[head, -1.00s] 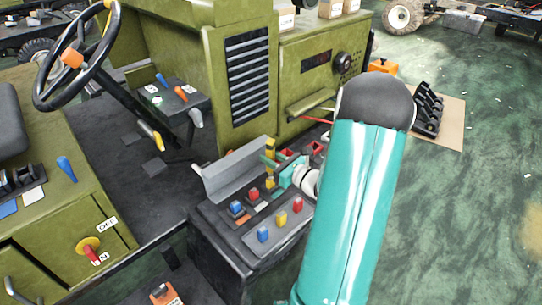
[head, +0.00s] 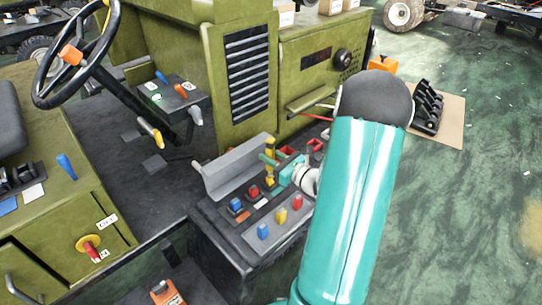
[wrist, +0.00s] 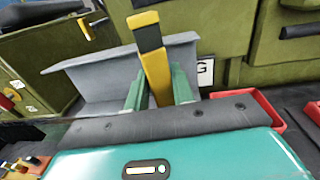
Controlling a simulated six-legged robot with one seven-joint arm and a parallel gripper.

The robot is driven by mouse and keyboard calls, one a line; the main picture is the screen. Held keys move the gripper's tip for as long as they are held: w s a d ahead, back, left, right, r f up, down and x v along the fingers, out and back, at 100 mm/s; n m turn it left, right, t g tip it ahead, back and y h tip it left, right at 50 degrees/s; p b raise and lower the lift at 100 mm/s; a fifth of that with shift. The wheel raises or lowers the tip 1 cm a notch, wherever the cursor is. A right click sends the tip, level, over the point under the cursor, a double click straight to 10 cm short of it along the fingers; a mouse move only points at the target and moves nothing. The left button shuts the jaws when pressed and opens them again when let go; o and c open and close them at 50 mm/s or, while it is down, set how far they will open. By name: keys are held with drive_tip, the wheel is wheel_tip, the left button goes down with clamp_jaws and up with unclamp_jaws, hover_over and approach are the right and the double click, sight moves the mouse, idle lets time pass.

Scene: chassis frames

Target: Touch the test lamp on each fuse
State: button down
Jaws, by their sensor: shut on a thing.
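My gripper (wrist: 158,92) is shut on the test lamp (wrist: 152,55), a yellow stick with a black band, which stands up between its teal fingers. In the head view the gripper (head: 272,163) is above the black fuse box (head: 215,232), partly hidden by my arm. A blue fuse (head: 236,205) and a red fuse (head: 254,191) sit in the box's back row, left of the gripper. On a grey strip in front are a blue piece (head: 263,231), a yellow piece (head: 282,216) and a red piece (head: 297,202). I cannot tell whether the lamp's tip touches anything.
A raised grey lid (head: 236,170) stands behind the fuses, close to the gripper. Red trays (head: 315,146) lie at the box's back right. A green vented cabinet (head: 240,75) rises behind. A steering wheel (head: 75,55) is at the far left. Green floor at right is mostly open.

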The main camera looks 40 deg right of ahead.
sight(274, 147)
drive_tip(key=shift+f, duration=0.3)
idle(1.3)
drive_tip(key=shift+r, duration=2.5)
